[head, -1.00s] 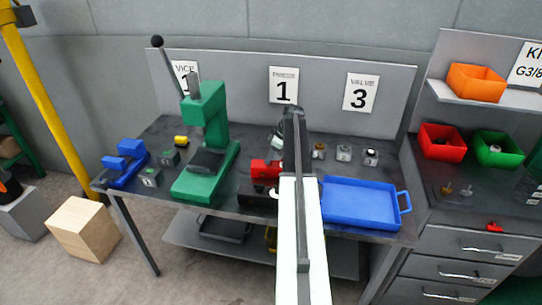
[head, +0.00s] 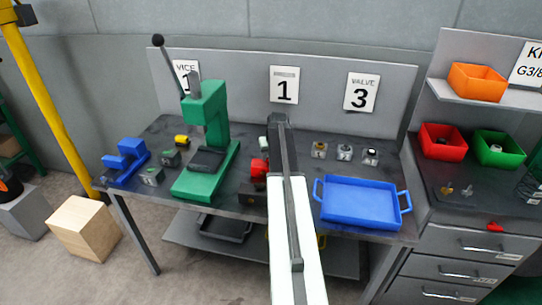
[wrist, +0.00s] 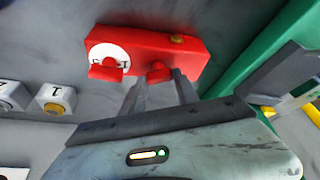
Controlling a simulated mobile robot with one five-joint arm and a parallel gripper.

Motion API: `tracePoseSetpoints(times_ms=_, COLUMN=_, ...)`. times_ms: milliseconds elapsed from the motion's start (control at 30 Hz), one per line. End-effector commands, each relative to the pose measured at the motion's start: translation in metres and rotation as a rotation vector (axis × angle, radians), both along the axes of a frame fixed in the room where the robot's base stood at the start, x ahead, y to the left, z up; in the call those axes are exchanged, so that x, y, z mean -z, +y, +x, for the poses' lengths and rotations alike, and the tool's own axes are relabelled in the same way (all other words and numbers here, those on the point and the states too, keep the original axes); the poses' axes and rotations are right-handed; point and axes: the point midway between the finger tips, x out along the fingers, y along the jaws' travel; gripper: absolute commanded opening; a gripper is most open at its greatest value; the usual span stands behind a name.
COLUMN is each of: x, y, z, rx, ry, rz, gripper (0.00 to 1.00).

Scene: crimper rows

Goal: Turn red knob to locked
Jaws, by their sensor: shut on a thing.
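A red block (wrist: 180,46) is close up in the wrist view. It carries a white dial with a red knob (wrist: 106,70) at its left, and a second red knob-like part (wrist: 158,73) to the right of it. My gripper (wrist: 160,82) has its two fingers on either side of this second part and is shut on it. The fingertip contact is partly hidden. The dial's lettering is too small to read. In the head view my arm covers most of the red block (head: 259,169), and my gripper is hidden behind the arm.
A green press (head: 208,140) stands left of the red block. A blue tray (head: 360,204) lies to the right on the bench. Several small knob blocks (head: 344,153) stand behind the tray. A blue vice (head: 126,160) is at the far left.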

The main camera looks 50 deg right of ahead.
Motion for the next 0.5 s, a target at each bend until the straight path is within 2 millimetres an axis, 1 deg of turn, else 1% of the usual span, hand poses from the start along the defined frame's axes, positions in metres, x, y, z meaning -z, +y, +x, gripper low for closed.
tracePoseSetpoints(times_ms=200, x=-0.0002, y=0.0019, z=0.0019, rx=0.175, ry=0.000, rz=-0.001, gripper=0.00)
tracePoseSetpoints(times_ms=500, x=-0.0002, y=0.0023, z=0.0027, rx=0.345, ry=-0.001, rz=0.000, gripper=0.00)
